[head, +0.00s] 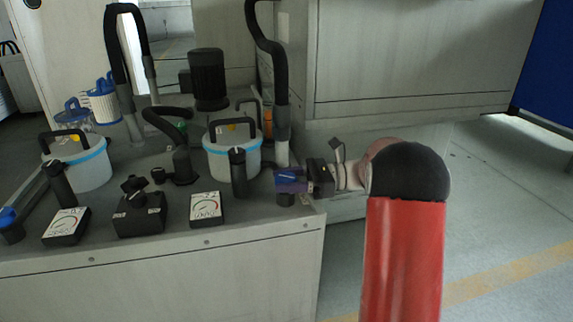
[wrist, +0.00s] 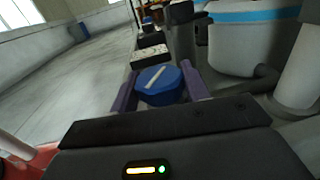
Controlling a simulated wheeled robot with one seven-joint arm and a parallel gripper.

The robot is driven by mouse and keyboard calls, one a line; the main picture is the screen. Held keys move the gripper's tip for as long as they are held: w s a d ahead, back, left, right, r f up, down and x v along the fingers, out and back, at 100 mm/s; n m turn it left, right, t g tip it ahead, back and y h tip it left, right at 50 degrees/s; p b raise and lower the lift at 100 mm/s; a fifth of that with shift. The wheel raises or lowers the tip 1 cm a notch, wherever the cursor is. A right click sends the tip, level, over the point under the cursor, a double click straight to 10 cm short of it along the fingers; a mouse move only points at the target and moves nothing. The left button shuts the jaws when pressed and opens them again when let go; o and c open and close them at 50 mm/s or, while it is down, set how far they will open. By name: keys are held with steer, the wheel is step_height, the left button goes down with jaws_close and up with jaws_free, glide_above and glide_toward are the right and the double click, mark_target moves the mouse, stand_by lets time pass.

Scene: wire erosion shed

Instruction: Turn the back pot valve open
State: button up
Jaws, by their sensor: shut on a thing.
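My gripper (head: 291,182) reaches in from the right at the bench's right end. Its two purple fingers are shut on a blue valve knob (wrist: 160,84), one on each side. The knob has a white line on top, slanting in the wrist view. In the head view the fingers mostly hide the knob, and a dark valve body (head: 285,199) shows below. A white pot (head: 231,158) with a blue band and black handle stands left of it. A second such pot (head: 88,168) stands farther left, with another blue knob (head: 8,216) near the left edge.
A black hose (head: 269,47) on a grey pipe rises close behind the gripper. Open floor (head: 500,200) lies to the right.

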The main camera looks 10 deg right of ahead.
steer(key=n+g+p, duration=0.1)
steer(key=g, duration=0.1)
steer(key=n+g+p, duration=0.2)
steer(key=g, duration=0.1)
steer(key=shift+d+r+n+g, duration=0.1)
steer(key=shift+r+n+g, duration=0.05)
steer(key=shift+n+g, duration=0.15)
steer(key=shift+n+g+h+p, duration=0.3)
steer(key=shift+n+g+h, duration=0.5)
steer(key=shift+n+g, duration=1.05)
steer(key=shift+g, duration=0.65)
steer(key=o, duration=1)
